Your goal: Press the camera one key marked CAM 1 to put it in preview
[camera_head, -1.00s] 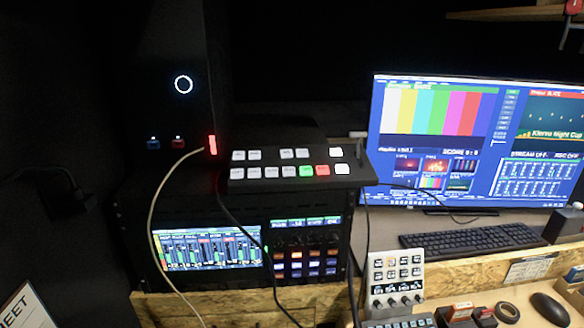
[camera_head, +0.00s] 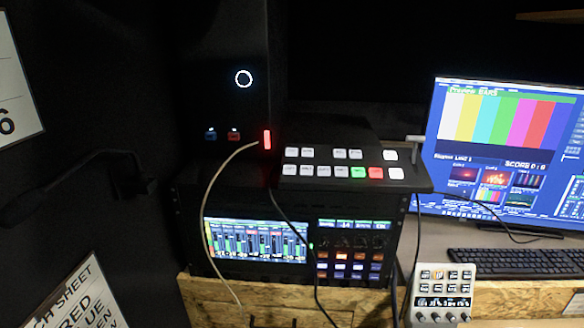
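A black switcher panel (camera_head: 420,184) sits on top of the equipment rack in the middle of the view. It carries two rows of keys. The upper row has several white keys; the lower row has white keys (camera_head: 308,171), one green key (camera_head: 358,173), one red key (camera_head: 375,173) and a white key at the right. The key labels are too small to read, so I cannot tell which is CAM 1. The monitor (camera_head: 510,120) at the right shows colour bars in its large upper-left pane. Neither of my grippers is in view.
A tall black case (camera_head: 240,50) with a white ring light stands behind the panel. A pale cable hangs from its red-lit port. Below are lit rack screens (camera_head: 255,242). A keyboard (camera_head: 515,262) and a small grey keypad (camera_head: 443,292) are at the right. Paper sheets (camera_head: 80,300) hang left.

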